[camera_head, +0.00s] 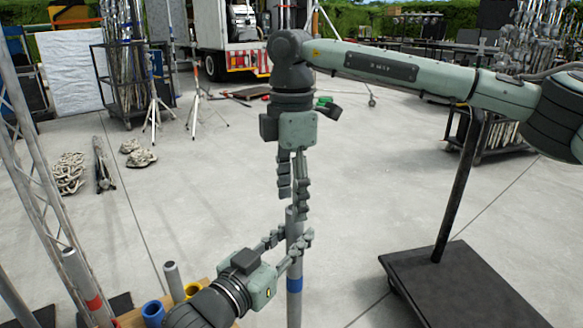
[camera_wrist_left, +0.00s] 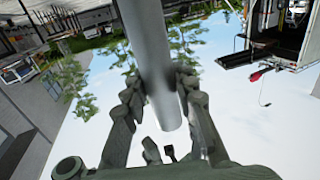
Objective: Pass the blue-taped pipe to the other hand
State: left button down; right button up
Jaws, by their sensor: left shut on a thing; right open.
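The blue-taped pipe (camera_head: 294,308) is grey and stands upright in the head view, with a blue band below my left gripper. Its lower end is out of the frame. My left gripper (camera_head: 294,243) is shut on the pipe a little below its top end. In the left wrist view the pipe (camera_wrist_left: 152,50) runs between the two fingers. My right gripper (camera_head: 293,205) hangs from above, pointing down, with its fingers open. Its fingertips are at the pipe's top end; I cannot tell whether they touch it.
A red-banded pipe (camera_head: 84,280) and another grey pipe (camera_head: 174,280) stand at the lower left, near a blue ring (camera_head: 153,311) and a yellow ring. A black cart (camera_head: 465,290) is at the lower right. Cables (camera_head: 69,174) lie at left. The middle floor is clear.

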jog(key=shift+f, duration=1.9)
jog(key=shift+c, duration=0.4)
grip_shut()
pick_arm(q)
jog(key=c, duration=1.1)
grip_release()
jog(key=shift+c, duration=0.2)
